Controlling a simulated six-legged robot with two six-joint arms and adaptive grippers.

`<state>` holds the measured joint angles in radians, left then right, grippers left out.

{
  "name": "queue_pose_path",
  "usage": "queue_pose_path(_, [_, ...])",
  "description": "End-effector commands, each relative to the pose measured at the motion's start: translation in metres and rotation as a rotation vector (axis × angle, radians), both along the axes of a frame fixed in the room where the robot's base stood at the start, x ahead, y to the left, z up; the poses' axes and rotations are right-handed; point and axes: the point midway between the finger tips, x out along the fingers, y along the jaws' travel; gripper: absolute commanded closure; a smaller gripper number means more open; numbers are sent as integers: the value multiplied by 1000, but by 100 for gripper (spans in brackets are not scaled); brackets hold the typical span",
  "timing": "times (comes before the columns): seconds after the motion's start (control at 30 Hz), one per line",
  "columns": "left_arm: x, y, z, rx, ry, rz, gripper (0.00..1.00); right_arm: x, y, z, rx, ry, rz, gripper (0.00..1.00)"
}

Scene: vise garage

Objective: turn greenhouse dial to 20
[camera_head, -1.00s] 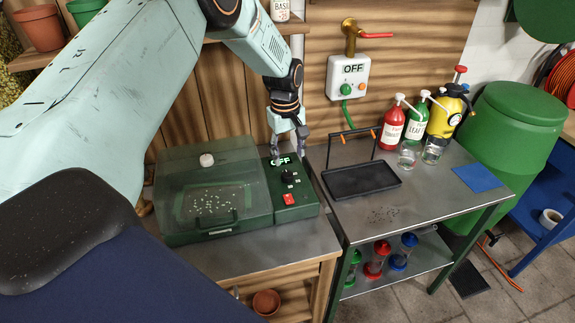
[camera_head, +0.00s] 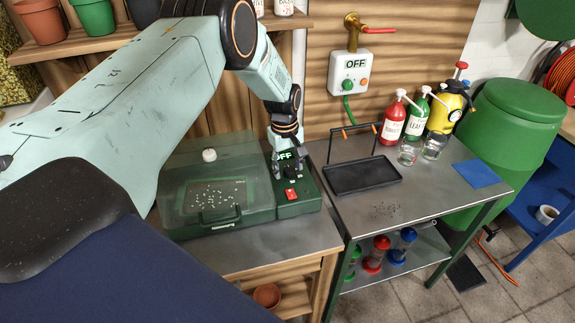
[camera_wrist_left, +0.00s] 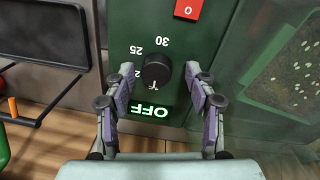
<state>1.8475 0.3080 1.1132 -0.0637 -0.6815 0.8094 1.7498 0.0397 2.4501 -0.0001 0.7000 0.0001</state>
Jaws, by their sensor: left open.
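The greenhouse (camera_head: 212,196) is a green box with a clear lid on the left bench. Its control panel (camera_head: 309,192) has a black dial, a red switch (camera_head: 291,195) and a display reading OFF. In the left wrist view the black dial (camera_wrist_left: 156,70) shows marks 25 and 30 and part of another number. The lit OFF display (camera_wrist_left: 152,112) lies below it, upside down. My left gripper (camera_head: 289,174) is over the panel; in the wrist view its two fingers (camera_wrist_left: 157,82) are open, one on each side of the dial, apart from it. My right gripper is not in view.
A black tray (camera_head: 362,175) with a handle stands on the metal table at right. Behind it are a red bottle (camera_head: 391,122), a green bottle and a yellow sprayer (camera_head: 446,112). A wall box (camera_head: 349,74) reads OFF. Pots stand on the shelf above.

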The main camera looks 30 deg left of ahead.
Motion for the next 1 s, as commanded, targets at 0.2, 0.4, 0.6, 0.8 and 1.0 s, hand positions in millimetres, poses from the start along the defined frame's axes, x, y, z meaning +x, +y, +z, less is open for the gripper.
queue_pose_path(0.2, [1, 1, 0, 0, 0, 0, 56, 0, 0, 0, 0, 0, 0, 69])
queue_pose_path(0.4, [1, 1, 0, 0, 0, 1, 73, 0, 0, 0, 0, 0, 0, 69])
queue_pose_path(0.6, [0, 1, 0, 0, 1, 0, 90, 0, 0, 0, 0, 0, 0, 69])
queue_pose_path(0.8, [0, 1, 1, 0, 1, 0, 99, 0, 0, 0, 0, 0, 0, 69])
queue_pose_path(1.0, [1, 0, 0, -1, 1, -29, 99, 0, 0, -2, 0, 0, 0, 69])
